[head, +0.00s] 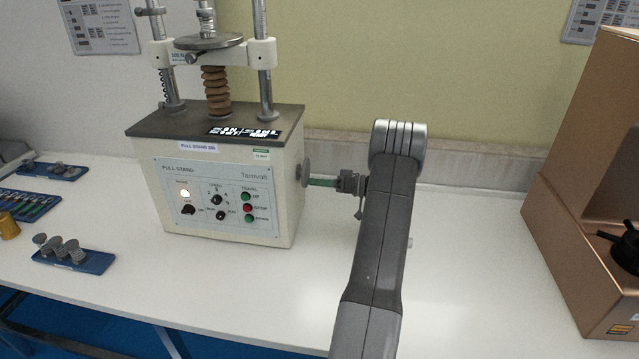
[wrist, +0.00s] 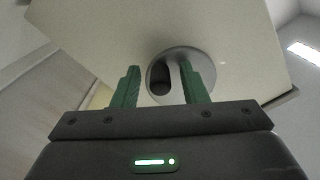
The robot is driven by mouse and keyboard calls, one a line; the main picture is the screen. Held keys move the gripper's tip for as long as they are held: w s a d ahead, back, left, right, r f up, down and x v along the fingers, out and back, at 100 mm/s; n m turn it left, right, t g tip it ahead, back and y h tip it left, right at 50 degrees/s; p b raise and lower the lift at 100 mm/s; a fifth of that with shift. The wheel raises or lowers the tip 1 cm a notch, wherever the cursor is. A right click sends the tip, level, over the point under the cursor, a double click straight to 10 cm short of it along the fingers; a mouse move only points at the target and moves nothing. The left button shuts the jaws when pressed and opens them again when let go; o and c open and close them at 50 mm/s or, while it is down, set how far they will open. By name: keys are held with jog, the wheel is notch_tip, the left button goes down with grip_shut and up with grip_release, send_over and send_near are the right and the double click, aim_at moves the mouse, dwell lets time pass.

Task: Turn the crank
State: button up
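The pull stand (head: 225,185) is a cream box with a dark top and a front control panel, standing on the white bench. Its crank (head: 305,172) is a grey disc on the right side wall. In the wrist view the crank (wrist: 182,55) shows as a round disc with a dark knob or hollow and a pale bar. My gripper (head: 318,182) comes from the right, its green fingers reaching toward the crank. In the wrist view my gripper (wrist: 166,75) is open, with the fingers apart and crank parts between them. I cannot tell whether they touch.
Blue trays (head: 75,257) with small metal parts lie left of the stand. A copper-brown machine (head: 570,225) stands at the right. The bench (head: 460,260) between it and my arm is clear. A wall runs close behind.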

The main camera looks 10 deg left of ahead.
jog(key=d+b, duration=0.2)
jog(key=d, duration=1.1)
jog(key=shift+d, duration=0.4)
jog(key=shift+a, duration=0.1)
jog(key=a+p, duration=0.2)
jog(key=a, duration=1.1)
jog(key=shift+a, duration=0.3)
jog(key=shift+d, duration=0.1)
